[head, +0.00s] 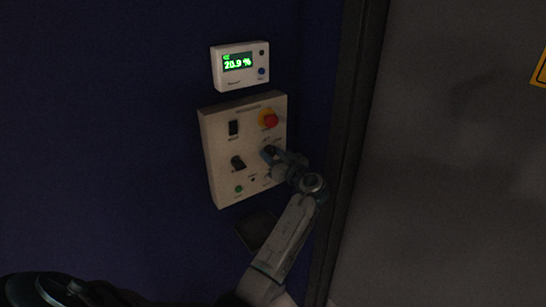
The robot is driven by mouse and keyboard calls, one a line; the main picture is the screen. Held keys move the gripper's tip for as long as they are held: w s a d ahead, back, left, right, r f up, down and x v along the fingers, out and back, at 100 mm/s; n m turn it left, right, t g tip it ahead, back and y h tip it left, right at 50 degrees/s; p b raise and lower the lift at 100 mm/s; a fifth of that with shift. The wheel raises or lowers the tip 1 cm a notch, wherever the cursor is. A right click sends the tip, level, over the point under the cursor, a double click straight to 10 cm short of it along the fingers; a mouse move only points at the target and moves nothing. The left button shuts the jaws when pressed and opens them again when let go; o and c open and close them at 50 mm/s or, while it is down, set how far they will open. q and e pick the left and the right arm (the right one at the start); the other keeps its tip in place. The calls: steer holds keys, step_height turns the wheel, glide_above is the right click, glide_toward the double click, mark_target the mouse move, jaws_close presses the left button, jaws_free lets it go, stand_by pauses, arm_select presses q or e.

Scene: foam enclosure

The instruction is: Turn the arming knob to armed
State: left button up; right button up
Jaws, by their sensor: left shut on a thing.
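A pale control panel (215,150) is fixed to the dark blue wall. My left gripper (269,153) is at the right side of the panel, below the red button. It is shut on a small dark knob there, which I take to be the arming knob. The gripper hides most of this knob, and the labels around it are too small to read, so its setting cannot be told. Another black knob (238,162) sits to the left, free of the gripper. My right gripper is not in view.
A red emergency button (270,120) on a yellow base sits just above the gripper. A black switch (233,128) and a green button (239,189) are on the panel. A white display (238,65) reading 20.9 % hangs above. A dark vertical frame edge (350,120) stands to the right.

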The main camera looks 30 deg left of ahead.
arm_select(q)
steer(key=shift+f+m+b, duration=0.1)
steer(key=shift+m+b, duration=0.65)
steer(key=shift+m, duration=0.35)
steer(key=m+b, duration=0.1)
steer(key=m, duration=0.1)
steer(key=shift+m, duration=0.3)
steer(key=m, duration=0.2)
steer(key=shift+m, duration=2.2)
steer(key=o, duration=0.9)
steer(key=shift+o, duration=0.2)
